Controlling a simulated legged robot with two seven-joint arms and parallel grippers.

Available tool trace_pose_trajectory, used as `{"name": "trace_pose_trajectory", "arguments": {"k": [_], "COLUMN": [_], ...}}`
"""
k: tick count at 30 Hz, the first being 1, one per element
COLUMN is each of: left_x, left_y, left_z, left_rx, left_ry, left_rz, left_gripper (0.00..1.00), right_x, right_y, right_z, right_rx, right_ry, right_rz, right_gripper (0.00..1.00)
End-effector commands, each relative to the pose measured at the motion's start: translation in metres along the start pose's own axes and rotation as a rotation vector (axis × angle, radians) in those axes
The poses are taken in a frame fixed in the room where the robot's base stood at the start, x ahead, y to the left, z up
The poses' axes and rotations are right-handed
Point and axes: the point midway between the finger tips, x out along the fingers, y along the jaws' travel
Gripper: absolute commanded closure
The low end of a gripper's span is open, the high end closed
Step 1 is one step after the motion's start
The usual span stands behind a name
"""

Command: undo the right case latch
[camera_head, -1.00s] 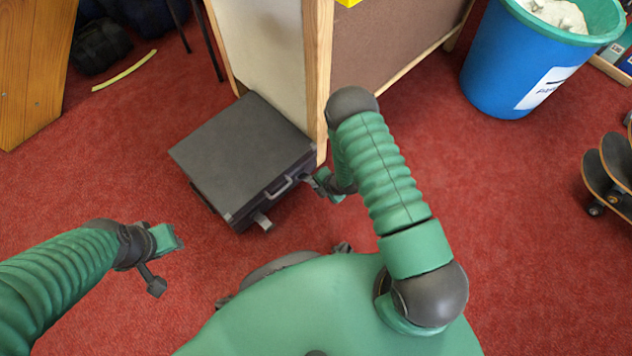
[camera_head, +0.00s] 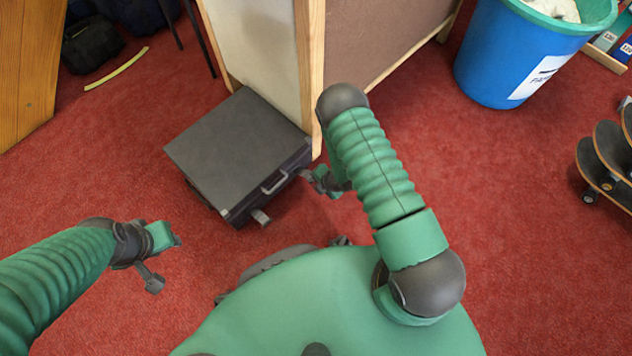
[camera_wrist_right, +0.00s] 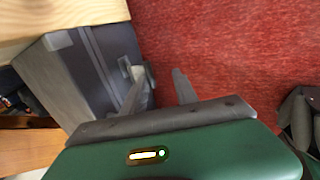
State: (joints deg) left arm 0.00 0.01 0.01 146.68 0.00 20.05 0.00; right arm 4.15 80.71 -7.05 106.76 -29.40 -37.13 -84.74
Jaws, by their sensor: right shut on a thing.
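A dark grey case (camera_head: 235,150) lies on the red floor, lid shut, with a handle (camera_head: 274,182) on its front side. A light grey latch (camera_head: 260,217) sticks out at the left of that side. My right gripper (camera_head: 307,174) is at the right end of that side and is shut on the right latch. The right wrist view shows the case (camera_wrist_right: 55,85) at left and the latch (camera_wrist_right: 148,75) by my fingertips (camera_wrist_right: 157,84); the gripped part is mostly hidden.
A wood-edged panel (camera_head: 312,60) stands right behind the case, close to my right arm. A blue bin (camera_head: 500,65) and skateboards (camera_head: 607,165) are at the right. A yellow strip (camera_head: 117,68) lies at the back left. The floor between case and left arm is clear.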

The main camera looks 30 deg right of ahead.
Motion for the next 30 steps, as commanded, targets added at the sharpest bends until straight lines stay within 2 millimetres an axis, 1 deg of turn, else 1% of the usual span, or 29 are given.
{"name": "trace_pose_trajectory", "arguments": {"k": [1,5,8,11,15,18,21,25,27,30], "left_x": [0.000,-0.004,-0.016,-0.034,-0.060,-0.075,-0.086,-0.094,-0.095,-0.095], "left_y": [0.000,0.000,0.000,0.000,0.000,0.000,0.000,0.000,0.000,0.000], "left_z": [0.000,-0.001,-0.004,-0.008,-0.014,-0.018,-0.020,-0.022,-0.022,-0.022], "left_rx": [0.000,0.000,0.000,0.000,0.000,0.000,0.000,0.000,0.000,0.000], "left_ry": [0.000,0.000,0.000,0.000,0.000,0.000,0.000,0.000,0.000,0.000], "left_rz": [0.000,0.000,0.000,0.000,0.000,0.000,0.000,0.000,0.000,0.000], "left_gripper": [0.64,0.64,0.64,0.64,0.64,0.64,0.64,0.64,0.64,0.64], "right_x": [0.000,-0.005,-0.022,-0.050,-0.093,-0.122,-0.145,-0.163,-0.168,-0.169], "right_y": [-0.007,-0.006,-0.004,-0.001,0.002,0.002,0.001,0.001,0.000,-0.001], "right_z": [0.000,-0.001,0.000,0.000,0.000,0.000,0.000,0.000,0.000,0.000], "right_rx": [0.002,0.002,0.002,0.002,0.000,0.001,0.001,0.000,0.000,0.000], "right_ry": [0.000,0.000,0.000,0.000,0.000,-0.001,-0.001,0.000,0.000,0.000], "right_rz": [-0.017,-0.017,-0.015,-0.013,-0.008,-0.006,-0.005,-0.001,-0.002,-0.001], "right_gripper": [0.80,0.80,0.80,0.80,0.80,0.80,0.80,0.80,0.80,0.80]}}
